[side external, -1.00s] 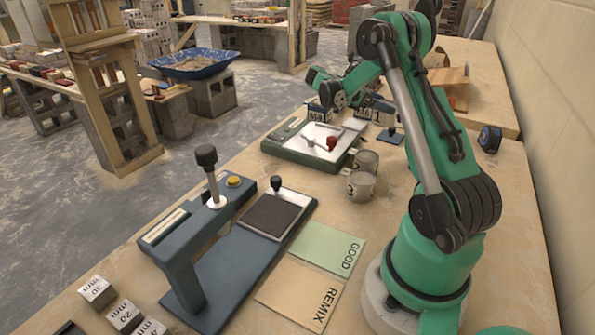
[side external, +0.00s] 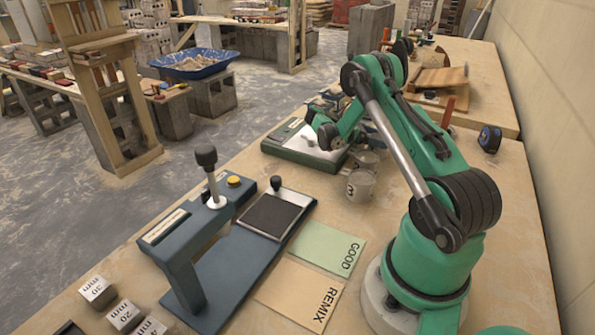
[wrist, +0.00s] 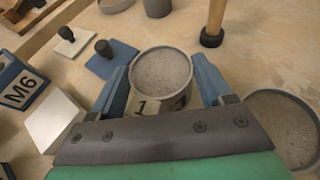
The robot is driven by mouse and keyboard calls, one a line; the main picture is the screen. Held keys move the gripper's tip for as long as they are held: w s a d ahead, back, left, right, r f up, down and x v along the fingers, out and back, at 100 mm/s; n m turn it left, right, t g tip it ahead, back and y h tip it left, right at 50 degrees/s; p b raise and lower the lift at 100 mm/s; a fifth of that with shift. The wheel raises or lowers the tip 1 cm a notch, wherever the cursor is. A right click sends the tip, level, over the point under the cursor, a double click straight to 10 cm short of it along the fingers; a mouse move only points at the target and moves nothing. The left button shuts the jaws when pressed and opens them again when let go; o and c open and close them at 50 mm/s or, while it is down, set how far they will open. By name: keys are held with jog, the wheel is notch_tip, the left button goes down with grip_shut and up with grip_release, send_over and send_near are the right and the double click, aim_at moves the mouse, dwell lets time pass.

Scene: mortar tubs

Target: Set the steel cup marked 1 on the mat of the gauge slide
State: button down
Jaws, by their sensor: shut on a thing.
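In the wrist view my gripper (wrist: 162,88) is shut on the steel cup marked 1 (wrist: 146,105), with a blue finger on each side. The cup is filled with grey mortar. In the side view my arm hides the gripper and I cannot pick out the held cup. Whether the held cup touches the bench is unclear.
A steel cup marked 3 (side external: 360,188) stands right of the mat, with another cup (side external: 366,161) behind it. GOOD (side external: 325,248) and REMIX (side external: 300,294) cards lie beside the gauge. A green device (side external: 290,150) stands behind.

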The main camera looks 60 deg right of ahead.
grip_release()
jog(key=shift+w+f, duration=0.1)
jog(key=v, duration=0.2)
jog(key=shift+w+a, duration=0.25)
jog(key=w+a+r+t+h, duration=0.1)
jog(key=w+a+r+t, duration=0.15)
jog(key=r, duration=0.25)
jog(key=w+a+r+t, duration=0.2)
jog(key=a+r, duration=0.1)
jog(key=r, duration=0.2)
jog(key=w+a+m+t+y, duration=0.1)
jog(key=a+m+t+y, duration=0.2)
jog(key=a, duration=1.1)
jog(key=a+m+t+y, duration=0.4)
jog(key=a+t, duration=0.6)
jog(key=a, duration=0.5)
jog(key=shift+w+a+r+y, duration=0.15)
jog(key=shift+w+a+y, duration=0.2)
jog(key=shift+y, duration=0.55)
